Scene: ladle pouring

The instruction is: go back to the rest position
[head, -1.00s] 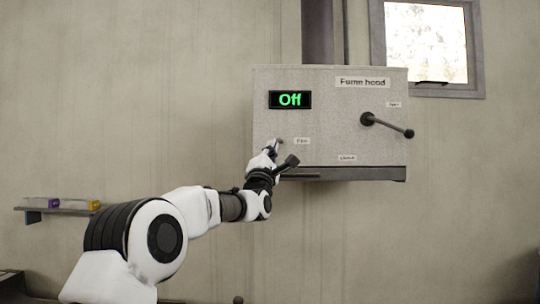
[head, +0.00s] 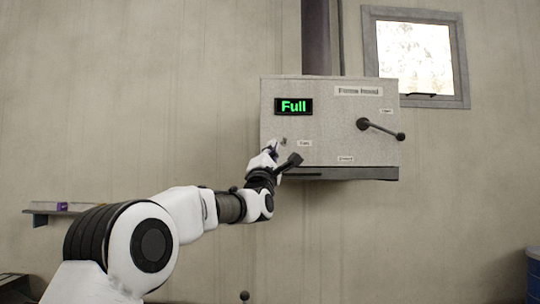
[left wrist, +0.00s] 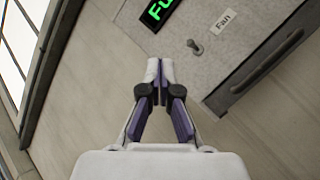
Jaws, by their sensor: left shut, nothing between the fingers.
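My left gripper (head: 272,150) is shut and empty, in front of the lower left of the grey fume hood (head: 340,100). In the left wrist view its fingertips (left wrist: 160,76) meet with nothing between them. The small fan switch (head: 284,142) is just beyond the fingertips; in the left wrist view the switch (left wrist: 195,47) stands apart from them, next to the Fan label (left wrist: 226,21). The hood's display (head: 294,106) reads Full in green. My right gripper is not in view.
A window (head: 416,58) is at the upper right. A blue bin (head: 535,277) stands at the lower right edge.

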